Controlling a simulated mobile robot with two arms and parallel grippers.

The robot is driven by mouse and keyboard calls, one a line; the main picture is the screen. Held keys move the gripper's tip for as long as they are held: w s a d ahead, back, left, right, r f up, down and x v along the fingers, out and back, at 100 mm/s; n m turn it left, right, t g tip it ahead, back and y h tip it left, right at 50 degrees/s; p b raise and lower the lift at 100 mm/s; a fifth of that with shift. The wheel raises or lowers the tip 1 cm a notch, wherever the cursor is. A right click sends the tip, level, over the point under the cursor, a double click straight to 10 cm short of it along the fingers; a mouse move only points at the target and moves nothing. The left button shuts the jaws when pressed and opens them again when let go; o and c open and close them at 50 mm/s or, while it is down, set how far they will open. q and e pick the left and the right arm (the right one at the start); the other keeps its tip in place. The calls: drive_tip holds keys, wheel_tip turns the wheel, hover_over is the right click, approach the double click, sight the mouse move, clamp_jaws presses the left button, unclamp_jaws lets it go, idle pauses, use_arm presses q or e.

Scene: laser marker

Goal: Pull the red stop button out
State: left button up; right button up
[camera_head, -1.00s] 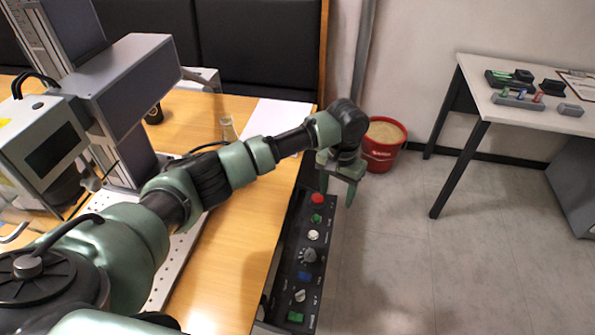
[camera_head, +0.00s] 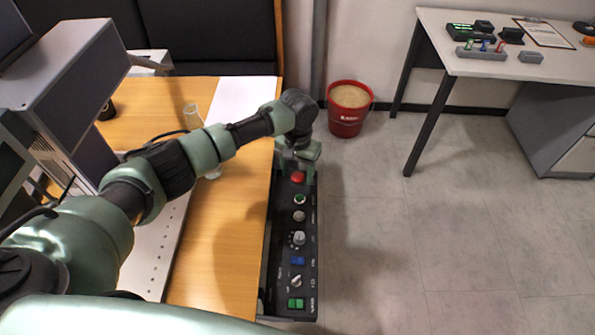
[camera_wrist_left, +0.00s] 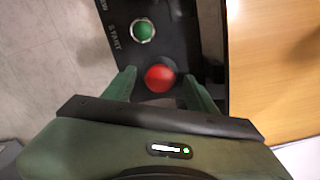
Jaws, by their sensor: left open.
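The red stop button (camera_head: 297,178) is a round red cap at the far end of the black control panel (camera_head: 281,220) along the table's right edge. My left gripper (camera_head: 297,165) is at that far end, close to the button. In the left wrist view, the button (camera_wrist_left: 159,78) lies between the two green fingertips of the gripper (camera_wrist_left: 157,82), which stand apart on either side of it. I cannot tell whether a finger touches it. My right gripper is not in view.
A green start button (camera_wrist_left: 142,31) sits beside the red one, with knobs and other buttons further along. The wooden table (camera_head: 222,240) lies left of the panel. A red bucket (camera_head: 347,122) stands on the floor beyond.

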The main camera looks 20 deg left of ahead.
use_arm(q)
clamp_jaws()
drive_tip(key=shift+w+r, duration=0.1)
idle(1.3)
